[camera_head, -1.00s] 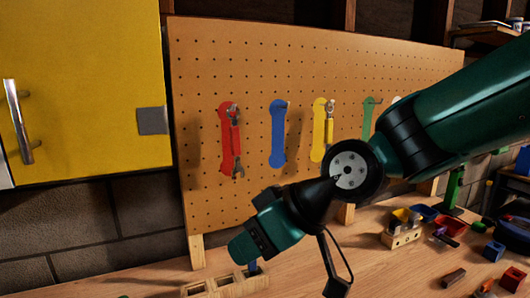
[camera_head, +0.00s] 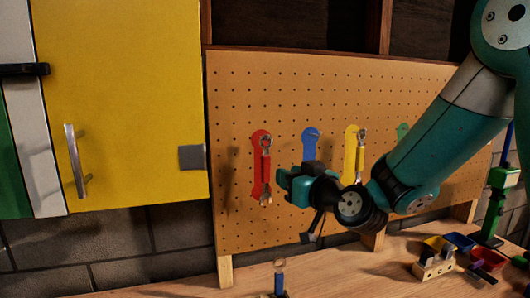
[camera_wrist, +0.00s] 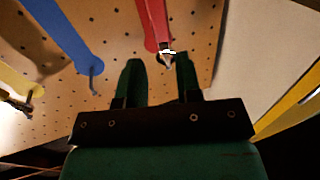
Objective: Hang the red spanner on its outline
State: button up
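The red spanner (camera_head: 265,165) hangs upright over its red outline (camera_head: 257,185) on the pegboard, its ring end up at the peg. In the wrist view, its metal end (camera_wrist: 168,58) shows at the end of the red shape (camera_wrist: 152,22). My gripper (camera_head: 281,180) is just right of the spanner's lower part in the head view, in front of the board. In the wrist view my gripper (camera_wrist: 161,75) has its two fingers apart, with the metal end seen between their tips. I cannot tell how far off in depth it is, and no grip shows.
A yellow spanner (camera_head: 359,160) hangs on its yellow outline. The blue outline (camera_head: 310,140) is bare, and a blue-handled tool (camera_head: 279,280) stands upright on the bench (camera_head: 345,275). A yellow cabinet (camera_head: 120,100) is at left. Small coloured bins (camera_head: 457,241) stand at right.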

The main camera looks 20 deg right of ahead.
aim_at(267, 165)
jog(key=p+x, duration=0.7)
jog(key=x, duration=0.3)
jog(key=shift+w+a+r, duration=0.15)
jog(key=shift+w, duration=0.1)
jog(key=shift+w+a, duration=0.1)
jog(key=shift+w, duration=0.4)
grip_shut()
jog(key=shift+o, duration=2.2)
grip_release()
